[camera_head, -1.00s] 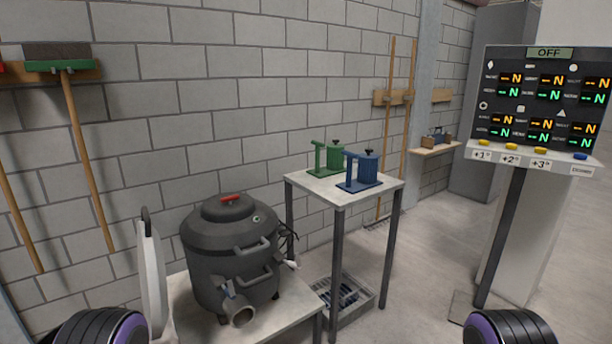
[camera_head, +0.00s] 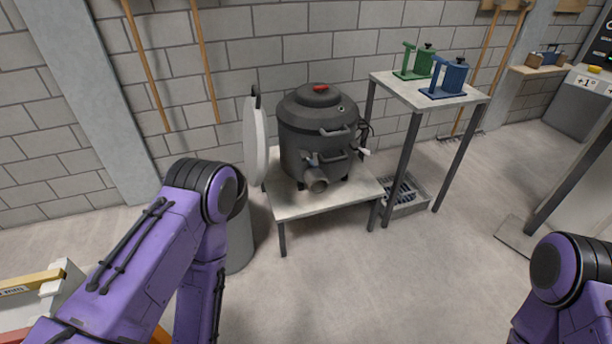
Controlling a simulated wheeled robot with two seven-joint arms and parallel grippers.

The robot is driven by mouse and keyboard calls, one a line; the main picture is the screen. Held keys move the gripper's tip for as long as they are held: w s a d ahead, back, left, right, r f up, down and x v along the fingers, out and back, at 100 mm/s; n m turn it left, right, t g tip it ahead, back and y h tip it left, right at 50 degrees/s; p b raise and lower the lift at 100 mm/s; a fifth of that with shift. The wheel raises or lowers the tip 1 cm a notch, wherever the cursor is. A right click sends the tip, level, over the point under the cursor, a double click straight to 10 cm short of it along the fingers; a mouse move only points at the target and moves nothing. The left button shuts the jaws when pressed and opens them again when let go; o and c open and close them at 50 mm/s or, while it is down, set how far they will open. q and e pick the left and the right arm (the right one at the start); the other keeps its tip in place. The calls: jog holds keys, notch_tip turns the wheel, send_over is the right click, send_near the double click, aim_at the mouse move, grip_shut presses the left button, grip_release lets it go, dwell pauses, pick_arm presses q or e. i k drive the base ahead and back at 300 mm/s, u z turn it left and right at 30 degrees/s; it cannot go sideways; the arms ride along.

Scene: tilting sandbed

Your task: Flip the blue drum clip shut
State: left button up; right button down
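The blue drum clip device (camera_head: 446,79) stands on the tall side table at the upper right, with a blue cylinder on a flat blue base and an upright arm beside it. Whether its clip is open or shut is too small to tell. A similar green device (camera_head: 416,62) stands just behind it to the left. My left arm comes in at the lower left and my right arm at the lower right. Both grippers are outside the picture, and neither arm is near the blue device.
The tall table (camera_head: 403,92) has thin legs. Left of it, a low table (camera_head: 290,210) carries a dark grey pot (camera_head: 312,130) with a spout. A grey bin (camera_head: 240,235) stands behind my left arm. Open floor lies in front.

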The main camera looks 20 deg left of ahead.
aim_at(315, 163)
jog(key=z, duration=0.4)
jog(key=i, duration=0.6)
jog(key=u, duration=1.1)
